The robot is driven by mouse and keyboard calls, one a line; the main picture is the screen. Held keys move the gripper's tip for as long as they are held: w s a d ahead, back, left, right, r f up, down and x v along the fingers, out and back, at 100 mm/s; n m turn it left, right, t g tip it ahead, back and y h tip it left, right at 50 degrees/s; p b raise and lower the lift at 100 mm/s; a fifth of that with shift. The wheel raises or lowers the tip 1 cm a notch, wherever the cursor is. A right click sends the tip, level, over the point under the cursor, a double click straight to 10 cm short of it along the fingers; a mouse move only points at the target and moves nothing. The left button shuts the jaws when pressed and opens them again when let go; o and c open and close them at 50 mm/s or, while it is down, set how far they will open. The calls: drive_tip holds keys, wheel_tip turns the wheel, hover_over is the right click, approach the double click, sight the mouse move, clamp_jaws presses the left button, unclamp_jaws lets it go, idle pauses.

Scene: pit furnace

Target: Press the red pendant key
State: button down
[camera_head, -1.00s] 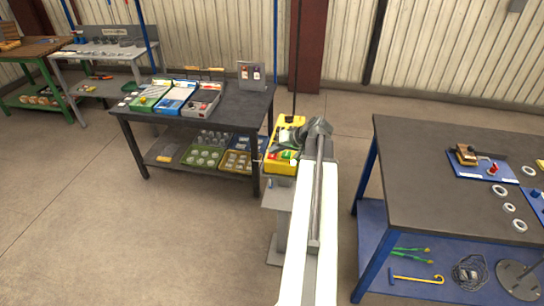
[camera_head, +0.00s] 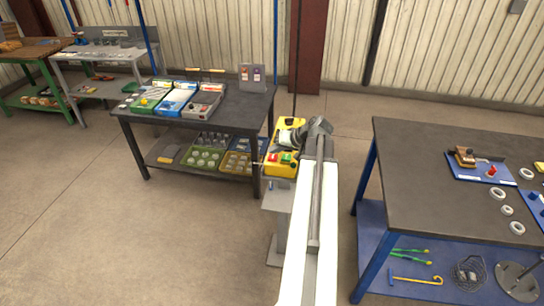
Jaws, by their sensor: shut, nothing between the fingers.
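The yellow pendant (camera_head: 283,168) stands on a grey pedestal beside the dark workbench, a cable rising from its far end. The red pendant key (camera_head: 272,157) shows on its near left part, with the green key (camera_head: 287,158) to its right. My arm reaches up from the bottom of the picture along the pendant's right side. My gripper (camera_head: 286,142) is shut and empty, over the pendant just beyond the two keys. It is small here, and its height above the pendant is hard to tell. Neither key is covered.
The dark workbench (camera_head: 235,112) with green, blue and grey trays stands left of the pendant. A blue-legged table (camera_head: 420,170) with a blue board and white rings stands to the right. Open concrete floor lies at the front left.

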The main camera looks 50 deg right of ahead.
sight(275, 158)
wheel_tip(275, 158, up, 5)
drive_tip(key=p, duration=0.5)
drive_tip(key=shift+r, duration=0.1)
idle(0.3)
